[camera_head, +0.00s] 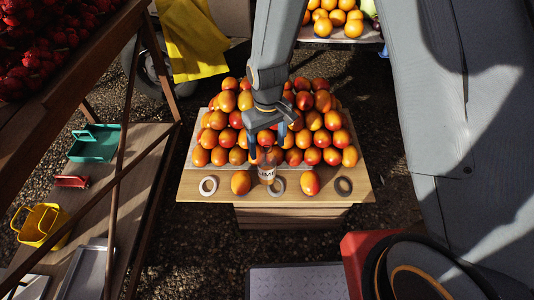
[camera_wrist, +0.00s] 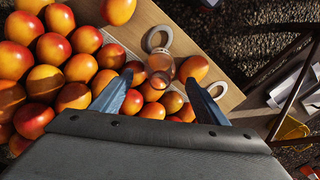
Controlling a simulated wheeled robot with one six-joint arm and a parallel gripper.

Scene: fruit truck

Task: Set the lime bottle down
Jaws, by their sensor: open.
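The lime bottle (camera_head: 266,174), small and clear with a label reading "LIM", is at the front of the wooden fruit stand (camera_head: 215,198). It overlaps the left side of a grey ring (camera_head: 277,187) in the head view; I cannot tell whether its base rests on the ring. The bottle also shows in the wrist view (camera_wrist: 160,66), with its top toward the camera. My gripper (camera_head: 267,148) is directly above the bottle, fingers pointing down. In the wrist view my gripper (camera_wrist: 159,79) is open, with a finger on each side of the bottle and gaps visible.
Piled orange-red fruit (camera_head: 300,125) stands close behind the bottle. Single fruits flank it at left (camera_head: 240,182) and right (camera_head: 310,183). A wooden rack with a green tray (camera_head: 94,144) is at left.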

